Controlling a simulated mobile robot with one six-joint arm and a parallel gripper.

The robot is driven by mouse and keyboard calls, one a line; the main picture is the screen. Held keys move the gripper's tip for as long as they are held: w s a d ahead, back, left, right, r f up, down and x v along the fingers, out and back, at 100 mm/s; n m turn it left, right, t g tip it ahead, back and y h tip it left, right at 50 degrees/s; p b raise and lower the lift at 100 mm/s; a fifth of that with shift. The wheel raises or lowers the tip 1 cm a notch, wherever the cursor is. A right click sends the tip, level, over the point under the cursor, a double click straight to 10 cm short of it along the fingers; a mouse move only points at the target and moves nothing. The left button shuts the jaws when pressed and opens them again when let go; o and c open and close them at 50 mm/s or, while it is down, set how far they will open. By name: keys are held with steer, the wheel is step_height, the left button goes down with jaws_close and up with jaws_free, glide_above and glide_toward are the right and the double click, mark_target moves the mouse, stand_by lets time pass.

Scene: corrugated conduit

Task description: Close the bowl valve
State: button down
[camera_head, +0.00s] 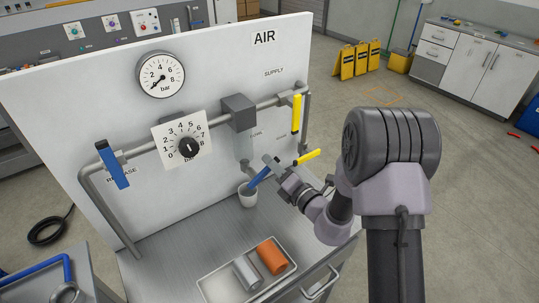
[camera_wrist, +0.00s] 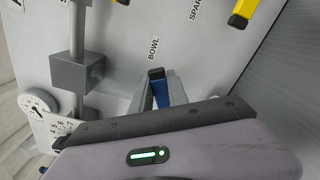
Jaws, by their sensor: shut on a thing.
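The bowl valve's blue handle (camera_head: 259,178) slants low on the white panel, above a small white cup (camera_head: 248,196). In the wrist view the blue handle (camera_wrist: 159,92) lies between my fingers, just below the label BOWL (camera_wrist: 153,47). My gripper (camera_head: 271,166) is shut on the handle, reaching in from the right. The valve body and pipe behind the handle are mostly hidden by my gripper and wrist.
A yellow spare handle (camera_head: 307,157) is close to the right of my gripper. A yellow supply handle (camera_head: 296,114) is above, and a blue release handle (camera_head: 113,165) is far left. A tray (camera_head: 215,290) with grey and orange cylinders lies on the bench.

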steer(key=m, duration=0.1)
steer(key=f+m+p, duration=0.1)
steer(key=m+p, duration=0.1)
steer(key=shift+w+d+f, duration=0.15)
steer(key=shift+w+d, duration=0.05)
steer(key=shift+d, duration=0.05)
steer(key=shift+w+d+f+m+p, duration=0.1)
steer(key=shift+f+m+p, duration=0.4)
steer(key=shift+m, duration=0.3)
steer(key=shift+f+m+p, duration=0.35)
steer(key=shift+m+p, duration=0.25)
steer(key=shift+m, duration=0.2)
steer(key=c, duration=1.3)
jaws_free()
steer(key=shift+f, duration=0.1)
steer(key=v, duration=1.7)
steer(key=shift+d, duration=0.15)
